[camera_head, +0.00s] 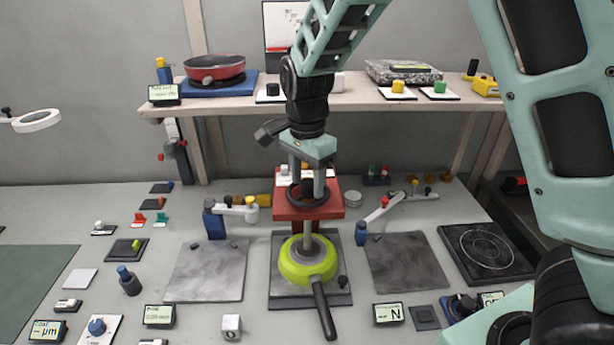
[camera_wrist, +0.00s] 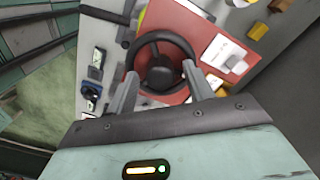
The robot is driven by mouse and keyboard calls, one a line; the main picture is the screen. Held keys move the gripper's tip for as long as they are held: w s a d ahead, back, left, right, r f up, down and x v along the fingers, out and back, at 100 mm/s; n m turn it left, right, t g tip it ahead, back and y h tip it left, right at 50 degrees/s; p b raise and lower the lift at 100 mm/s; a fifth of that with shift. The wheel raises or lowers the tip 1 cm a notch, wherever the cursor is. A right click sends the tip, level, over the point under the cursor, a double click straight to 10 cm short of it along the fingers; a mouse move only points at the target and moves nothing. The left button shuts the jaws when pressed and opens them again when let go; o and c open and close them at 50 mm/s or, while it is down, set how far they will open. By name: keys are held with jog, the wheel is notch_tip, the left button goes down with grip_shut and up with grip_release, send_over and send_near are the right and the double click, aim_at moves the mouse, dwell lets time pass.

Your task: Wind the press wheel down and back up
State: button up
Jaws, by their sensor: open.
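The black press wheel (camera_wrist: 161,64) sits on the red press head in the wrist view, with its hub and spokes visible. In the head view the wheel (camera_head: 307,197) lies on top of the red press (camera_head: 281,208). My gripper (camera_wrist: 157,85) is open, its two fingers spread over the near part of the wheel rim; I cannot tell whether they touch it. In the head view my gripper (camera_head: 307,188) points down over the wheel. A lime-green pan (camera_head: 294,270) sits under the press column on a dark plate, its black handle toward the front.
Grey plates (camera_head: 207,272) lie left and right of the press. Small levers with white arms (camera_head: 385,207) stand on both sides. A shelf (camera_head: 330,102) behind carries a red pan (camera_head: 214,68). Small displays and knobs line the front edge.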

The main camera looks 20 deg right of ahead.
jog(key=c, duration=1)
jog(key=shift+n, duration=0.4)
